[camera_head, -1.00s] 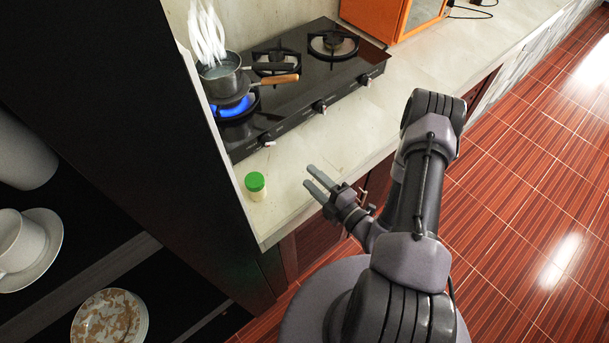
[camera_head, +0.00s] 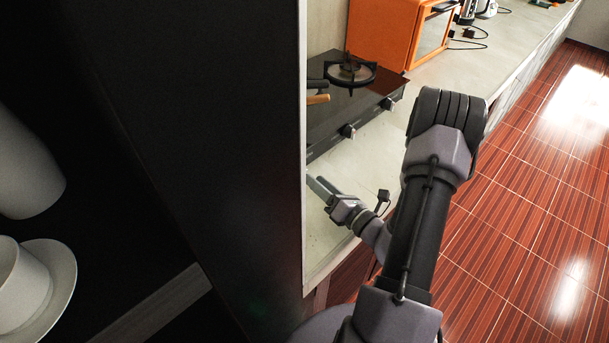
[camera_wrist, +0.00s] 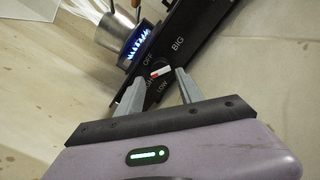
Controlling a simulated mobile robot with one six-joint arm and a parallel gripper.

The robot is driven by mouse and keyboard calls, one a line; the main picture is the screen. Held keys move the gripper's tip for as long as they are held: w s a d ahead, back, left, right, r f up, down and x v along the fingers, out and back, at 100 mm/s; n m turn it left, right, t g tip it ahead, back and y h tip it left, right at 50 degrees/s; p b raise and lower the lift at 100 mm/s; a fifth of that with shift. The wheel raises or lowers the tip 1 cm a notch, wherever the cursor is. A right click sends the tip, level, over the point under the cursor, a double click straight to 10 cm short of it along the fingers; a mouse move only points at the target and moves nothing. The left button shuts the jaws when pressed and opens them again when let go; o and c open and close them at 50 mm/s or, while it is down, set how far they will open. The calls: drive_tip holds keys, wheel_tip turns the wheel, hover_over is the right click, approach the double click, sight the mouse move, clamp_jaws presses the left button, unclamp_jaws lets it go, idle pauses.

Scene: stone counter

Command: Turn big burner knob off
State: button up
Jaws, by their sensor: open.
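The big burner knob (camera_wrist: 161,71) shows in the wrist view on the dark stove front, with a red and white bar and the labels OFF, BIG and LOW around it. The bar lies nearly level, off the OFF label. My gripper (camera_wrist: 159,77) is open, its two fingers either side of the knob in the picture; I cannot tell whether they touch it. A blue flame (camera_wrist: 137,43) burns under a metal pot (camera_wrist: 117,32). In the head view my gripper (camera_head: 322,188) is low by the counter, its fingertips partly cut off by a dark panel that hides this knob.
The dark cabinet panel (camera_head: 200,130) stands close on the left. An orange oven (camera_head: 385,35) stands behind. The counter (camera_head: 375,145) before the stove looks clear.

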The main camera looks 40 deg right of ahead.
sight(304, 171)
drive_tip(key=w, duration=0.5)
drive_tip(key=shift+w+a+b, duration=0.15)
drive_tip(key=shift+a+b, duration=0.05)
drive_tip(key=shift+b, duration=0.1)
drive_tip(key=shift+c, duration=0.2)
clamp_jaws()
